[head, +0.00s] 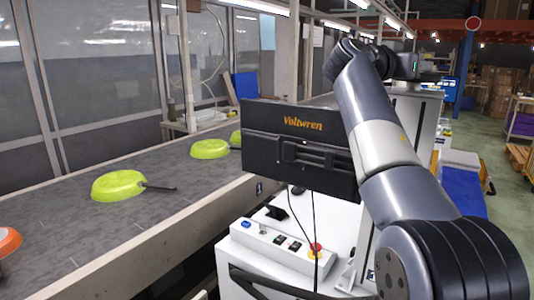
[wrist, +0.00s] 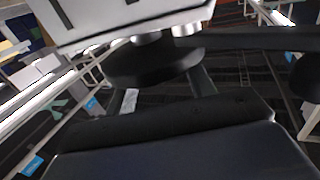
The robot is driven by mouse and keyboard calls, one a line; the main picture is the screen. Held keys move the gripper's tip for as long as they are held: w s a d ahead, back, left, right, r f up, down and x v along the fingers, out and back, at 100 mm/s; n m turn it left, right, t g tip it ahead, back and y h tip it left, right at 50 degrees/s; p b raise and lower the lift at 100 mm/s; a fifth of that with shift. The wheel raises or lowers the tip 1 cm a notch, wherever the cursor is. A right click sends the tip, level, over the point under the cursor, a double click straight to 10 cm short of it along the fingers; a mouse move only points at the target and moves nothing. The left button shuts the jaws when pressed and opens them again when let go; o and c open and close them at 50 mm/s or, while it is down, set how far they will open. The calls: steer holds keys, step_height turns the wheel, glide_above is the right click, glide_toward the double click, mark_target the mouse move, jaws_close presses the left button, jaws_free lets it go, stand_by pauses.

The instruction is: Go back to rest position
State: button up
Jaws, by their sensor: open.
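My arm rises from the lower right of the head view, bends at the top and turns to the right. My gripper (head: 432,74) is a small dark shape at its far end, beside a green light, high up and well away from the pans. It is open, with no pan at it. Its fingertips are hard to make out. Lime-green pans lie on the conveyor (head: 95,235): a near one (head: 119,185) with its dark handle pointing right, one farther back (head: 210,148), and a third (head: 236,136) partly hidden by the black panel. The wrist view shows mostly dark structure.
An orange pan (head: 8,241) is cut off at the left edge.

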steer(key=b+v, duration=0.2)
steer(key=v, duration=0.8)
steer(key=p+x, duration=0.3)
steer(key=x, duration=0.8)
steer(key=shift+w+d+r, duration=0.1)
steer(key=shift+d+r, duration=0.05)
steer(key=shift+d, duration=0.25)
steer(key=shift+f+n+t+y+b, duration=0.25)
steer(key=shift+n+t+y+b, duration=0.15)
steer(key=shift+t+b, duration=0.1)
steer(key=shift+s+r+n+t+y, duration=0.15)
steer(key=shift+s+n+t+y, duration=0.15)
steer(key=shift+n+t+y, duration=0.4)
steer(key=n+t+y+p, duration=0.2)
steer(key=y, duration=0.1)
steer(key=shift+d+r+n+t, duration=0.1)
steer(key=shift+r+n+t, duration=0.2)
steer(key=shift+t, duration=0.1)
steer(key=n+y+p, duration=0.1)
steer(key=p, duration=0.2)
steer(key=shift+t+y, duration=0.3)
steer(key=shift+t, duration=0.1)
steer(key=p, duration=0.4)
steer(key=shift+w+d+n+y, duration=0.1)
steer(key=shift+w+n+y, duration=0.05)
steer(key=shift+n+y, duration=0.25)
